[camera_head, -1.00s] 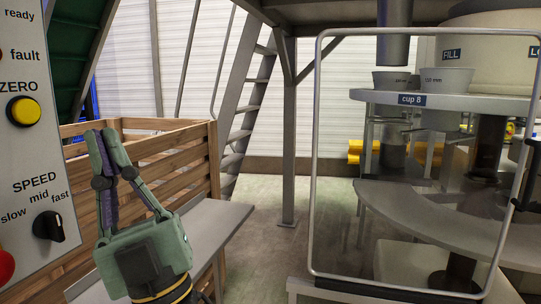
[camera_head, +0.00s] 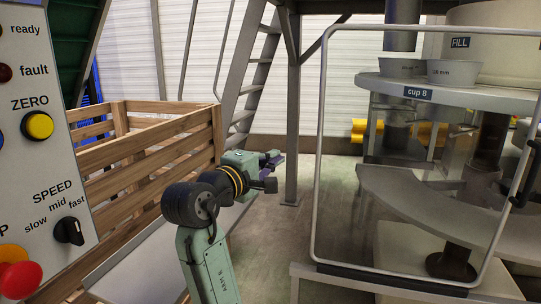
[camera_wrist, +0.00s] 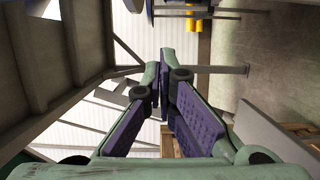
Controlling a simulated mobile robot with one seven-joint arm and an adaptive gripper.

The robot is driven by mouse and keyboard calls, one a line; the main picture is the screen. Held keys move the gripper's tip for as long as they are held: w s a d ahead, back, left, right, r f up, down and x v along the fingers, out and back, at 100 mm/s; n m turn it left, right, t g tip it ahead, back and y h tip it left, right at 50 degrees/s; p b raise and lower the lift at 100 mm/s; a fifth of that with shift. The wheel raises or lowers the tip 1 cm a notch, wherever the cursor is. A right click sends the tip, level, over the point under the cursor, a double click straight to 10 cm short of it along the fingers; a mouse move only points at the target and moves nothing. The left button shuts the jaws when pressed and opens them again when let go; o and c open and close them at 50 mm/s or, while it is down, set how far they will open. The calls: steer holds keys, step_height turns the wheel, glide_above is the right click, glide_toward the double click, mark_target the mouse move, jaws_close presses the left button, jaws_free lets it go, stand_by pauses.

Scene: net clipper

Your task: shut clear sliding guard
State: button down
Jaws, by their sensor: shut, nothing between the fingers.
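The clear sliding guard (camera_head: 400,150) is a see-through panel in a rounded grey metal frame, on the right in the head view. It stands in front of a round machine with cups. A dark handle (camera_head: 522,192) is at its right edge. My gripper (camera_head: 274,160) is in the middle of the head view, left of the guard's frame and apart from it, pointing right. In the wrist view its green fingers with purple pads (camera_wrist: 168,85) come together at the tips. It is shut and empty. The guard cannot be made out in the wrist view.
A control panel (camera_head: 55,160) with a yellow ZERO button and a red button stands at the left. A wooden crate (camera_head: 150,160) is behind my arm. A grey post (camera_head: 293,110) and stairs (camera_head: 250,80) stand behind the gripper. Open floor (camera_head: 275,240) lies between crate and guard.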

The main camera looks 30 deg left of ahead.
mark_target(503, 170)
steer(key=w+d+p, duration=0.2)
steer(key=w+d, duration=0.1)
steer(key=w, duration=0.4)
steer(key=shift+w+d, duration=0.2)
steer(key=shift+d, duration=0.05)
steer(key=shift+d, duration=0.15)
steer(key=w+d+p, duration=0.2)
steer(key=w+d, duration=0.2)
steer(key=d, duration=1)
steer(key=w+d+p, duration=0.1)
steer(key=w+d, duration=0.3)
steer(key=d, duration=1)
steer(key=w+d+p, duration=0.2)
steer(key=w+d, duration=0.2)
steer(key=d, duration=1)
steer(key=shift+p, duration=0.3)
